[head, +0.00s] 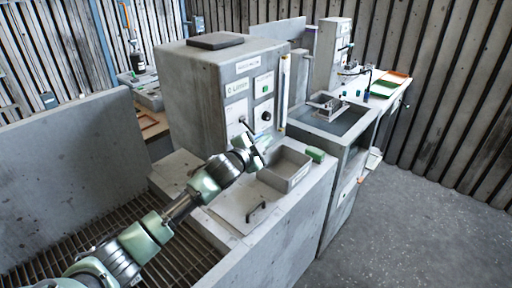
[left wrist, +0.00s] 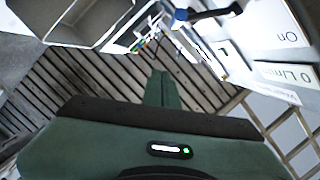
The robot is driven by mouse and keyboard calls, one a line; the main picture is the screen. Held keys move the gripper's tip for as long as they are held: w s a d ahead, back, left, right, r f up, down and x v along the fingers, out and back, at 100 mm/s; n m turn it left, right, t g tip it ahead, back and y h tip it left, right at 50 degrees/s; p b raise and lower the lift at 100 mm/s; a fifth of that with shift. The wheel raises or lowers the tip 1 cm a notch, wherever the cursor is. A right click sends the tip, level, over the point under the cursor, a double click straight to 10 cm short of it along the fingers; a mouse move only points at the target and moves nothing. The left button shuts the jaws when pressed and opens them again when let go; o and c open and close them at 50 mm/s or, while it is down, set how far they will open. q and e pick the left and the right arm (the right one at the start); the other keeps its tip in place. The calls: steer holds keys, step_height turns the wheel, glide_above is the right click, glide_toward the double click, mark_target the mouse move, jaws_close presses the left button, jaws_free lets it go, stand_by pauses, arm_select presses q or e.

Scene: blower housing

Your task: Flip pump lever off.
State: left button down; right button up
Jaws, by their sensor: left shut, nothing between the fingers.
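The pump control housing is a grey box (head: 205,95) with white labels on its front face. In the left wrist view a dark lever with a blue end (left wrist: 205,14) stands out from the panel, beside a label reading "On" (left wrist: 290,38). My left gripper (head: 257,152) is in front of the lower part of the panel, above the ledge. Its closed green fingers (left wrist: 160,90) show in the left wrist view, holding nothing and apart from the lever. The lever is small and partly behind the gripper in the head view, so I cannot tell its setting. My right gripper is out of view.
An open grey bin (head: 287,168) and a green block (head: 315,155) sit on the ledge beside the gripper. A flat plate with a black handle (head: 256,212) lies in front. A sink basin (head: 335,118) is to the right. A grating (head: 180,258) lies below my arm.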

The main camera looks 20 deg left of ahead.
arm_select(q)
steer(key=a+f+b+v, duration=0.1)
steer(key=v, duration=0.6)
steer(key=shift+a+r+b, duration=0.15)
steer(key=shift+b, duration=0.2)
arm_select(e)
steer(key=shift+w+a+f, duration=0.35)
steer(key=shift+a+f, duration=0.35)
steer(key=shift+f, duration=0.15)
arm_select(q)
steer(key=shift+s, duration=0.2)
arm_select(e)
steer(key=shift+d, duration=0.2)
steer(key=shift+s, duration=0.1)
